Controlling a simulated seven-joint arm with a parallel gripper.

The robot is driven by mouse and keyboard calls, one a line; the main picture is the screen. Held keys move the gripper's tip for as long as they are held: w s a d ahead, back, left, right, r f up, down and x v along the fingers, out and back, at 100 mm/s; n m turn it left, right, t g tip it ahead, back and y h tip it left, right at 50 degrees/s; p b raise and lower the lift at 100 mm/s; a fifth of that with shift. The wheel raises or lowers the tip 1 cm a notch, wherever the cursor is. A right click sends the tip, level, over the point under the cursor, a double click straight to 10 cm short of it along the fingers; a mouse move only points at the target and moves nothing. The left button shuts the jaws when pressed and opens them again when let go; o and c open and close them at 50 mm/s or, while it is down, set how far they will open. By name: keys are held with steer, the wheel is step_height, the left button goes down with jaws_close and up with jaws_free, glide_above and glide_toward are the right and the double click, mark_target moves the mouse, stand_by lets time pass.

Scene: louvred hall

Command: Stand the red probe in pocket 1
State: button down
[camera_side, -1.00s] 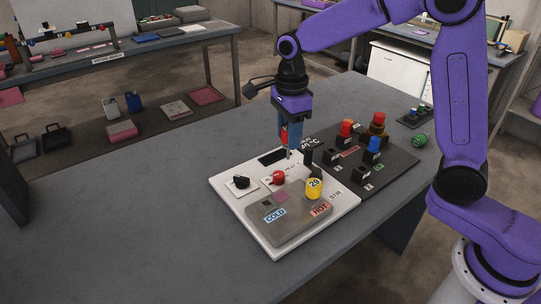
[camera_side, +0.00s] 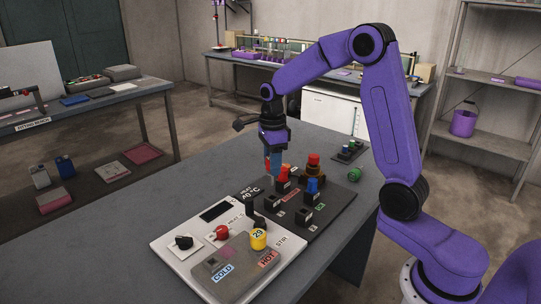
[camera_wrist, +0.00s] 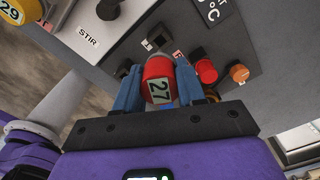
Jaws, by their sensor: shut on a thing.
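My gripper (camera_side: 274,177) is shut on a red probe marked 27 (camera_wrist: 158,82), held between the blue fingers; its red part also shows in the side view (camera_side: 267,163). The gripper is above the back left of a dark pocket board (camera_side: 322,214). The board carries several small black pockets, one of them empty at the front (camera_side: 304,214). The lower end of the held probe is hidden in the wrist view.
A green round object (camera_side: 355,174) lies beyond. The table's left part is clear.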

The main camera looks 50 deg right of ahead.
steer(key=shift+f, duration=2)
steer(key=shift+f, duration=0.2)
steer(key=shift+f, duration=1.75)
steer(key=c, duration=0.6)
jaws_free()
steer(key=shift+r, duration=2.5)
